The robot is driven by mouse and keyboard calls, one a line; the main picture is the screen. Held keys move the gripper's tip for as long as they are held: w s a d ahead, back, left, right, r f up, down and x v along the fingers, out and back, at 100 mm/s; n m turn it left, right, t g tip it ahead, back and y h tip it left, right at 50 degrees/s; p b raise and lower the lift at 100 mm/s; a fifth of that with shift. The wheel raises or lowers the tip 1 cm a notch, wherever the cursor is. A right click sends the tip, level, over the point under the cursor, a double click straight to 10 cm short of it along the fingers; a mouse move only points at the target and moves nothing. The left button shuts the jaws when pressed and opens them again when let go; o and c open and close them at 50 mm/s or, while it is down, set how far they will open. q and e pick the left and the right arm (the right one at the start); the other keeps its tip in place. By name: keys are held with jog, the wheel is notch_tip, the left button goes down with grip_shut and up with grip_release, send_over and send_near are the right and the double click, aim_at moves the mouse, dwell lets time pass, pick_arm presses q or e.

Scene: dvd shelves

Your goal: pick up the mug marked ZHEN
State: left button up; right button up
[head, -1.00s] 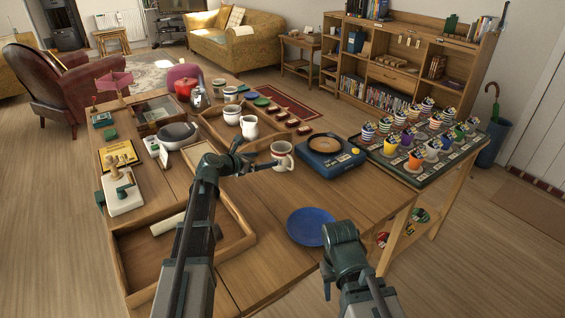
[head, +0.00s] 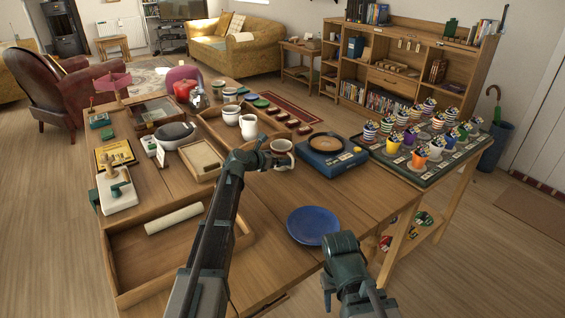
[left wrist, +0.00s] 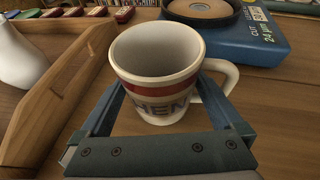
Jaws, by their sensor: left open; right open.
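The cream mug (left wrist: 158,85) with a red band stands upright on the table. In the left wrist view the dark letters HEN show on its side; the start of the word is hard to make out. Its handle points right. My left gripper (left wrist: 163,100) is open, with one finger on each side of the mug; I cannot tell whether they touch it. In the head view the mug (head: 281,147) is partly hidden by my left gripper (head: 277,160). My right gripper (head: 328,280) is low over the near table edge, away from the mug, and its fingers show poorly.
A blue device (head: 330,158) with a round top stands right of the mug. A wooden tray (left wrist: 48,85) is close on its left, with a white jug (head: 248,127). A blue plate (head: 312,225) lies nearer me. Patterned cups crowd a rack (head: 395,160) at right.

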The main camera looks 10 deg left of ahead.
aim_at(287, 146)
pick_arm(q)
jog(key=c, duration=1.4)
jog(key=shift+o, duration=0.2)
jog(key=shift+r+p, duration=0.8)
notch_tip(287, 146, up, 3)
jog(key=p, duration=0.3)
jog(key=s+a, duration=0.1)
jog(key=s, duration=0.4)
jog(key=s+a, duration=0.1)
jog(key=s, duration=0.4)
jog(key=s+a, duration=0.1)
jog(key=s, duration=0.4)
jog(key=shift+s+a+r, duration=0.1)
jog(key=shift+s+r, duration=0.15)
jog(key=shift+s, duration=0.1)
